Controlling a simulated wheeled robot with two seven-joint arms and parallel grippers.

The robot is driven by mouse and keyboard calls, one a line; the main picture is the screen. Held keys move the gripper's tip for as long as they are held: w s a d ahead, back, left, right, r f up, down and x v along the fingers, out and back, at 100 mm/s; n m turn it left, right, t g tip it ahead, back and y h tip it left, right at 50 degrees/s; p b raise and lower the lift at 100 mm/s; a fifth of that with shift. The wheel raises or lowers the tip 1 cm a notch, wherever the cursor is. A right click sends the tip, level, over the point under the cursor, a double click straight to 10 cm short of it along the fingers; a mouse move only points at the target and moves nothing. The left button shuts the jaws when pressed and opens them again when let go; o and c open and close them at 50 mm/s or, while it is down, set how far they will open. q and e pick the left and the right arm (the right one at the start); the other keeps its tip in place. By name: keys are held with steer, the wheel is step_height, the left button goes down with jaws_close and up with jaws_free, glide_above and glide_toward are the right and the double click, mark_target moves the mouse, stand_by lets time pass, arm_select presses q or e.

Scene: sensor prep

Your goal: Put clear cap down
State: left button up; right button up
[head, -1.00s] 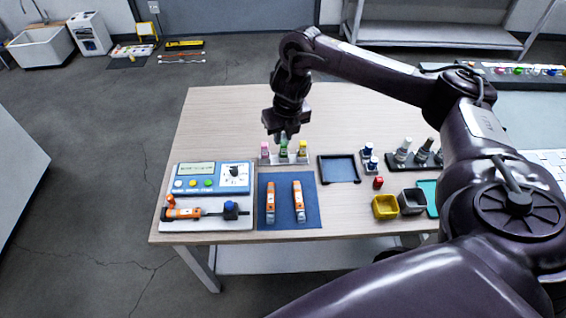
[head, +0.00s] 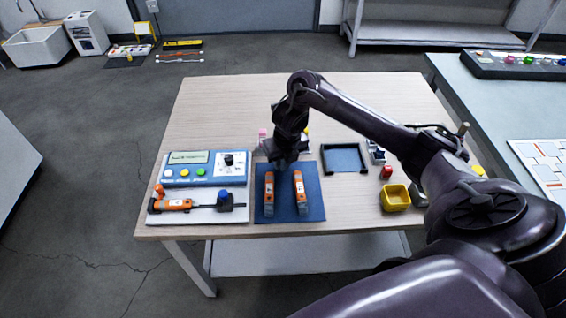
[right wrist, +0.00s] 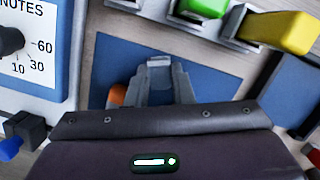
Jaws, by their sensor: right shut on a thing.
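My right gripper (head: 284,163) is over the far part of the blue mat (head: 316,205), by the far ends of two orange-and-grey sensors, the left one (head: 269,191) and the right one (head: 299,190). In the right wrist view the gripper (right wrist: 158,74) is shut on a small pale piece (right wrist: 159,61), which looks like the clear cap and is mostly hidden by the fingers. I cannot tell whether it touches the mat. The left sensor is mostly hidden there; an orange bit (right wrist: 117,95) shows beside the fingers. My left gripper is not in view.
A blue-and-white timer unit (head: 203,167) and a white tray with an orange tool (head: 175,205) stand left of the mat. Coloured-cap bottles, including a green one (right wrist: 203,8) and a yellow one (right wrist: 280,30), stand behind it. A dark-rimmed tray (head: 345,158) and yellow bin (head: 396,197) are right.

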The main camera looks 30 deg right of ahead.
steer(key=shift+f, duration=0.1)
steer(key=o, duration=0.8)
steer(key=shift+c, duration=0.2)
steer(key=shift+r, duration=0.5)
step_height(320, 180, up, 11)
steer(key=s+p, duration=0.2)
steer(key=p, duration=0.4)
steer(key=shift+s+a+p, duration=0.2)
steer(key=shift+s+p, duration=0.05)
steer(key=shift+p, duration=0.1)
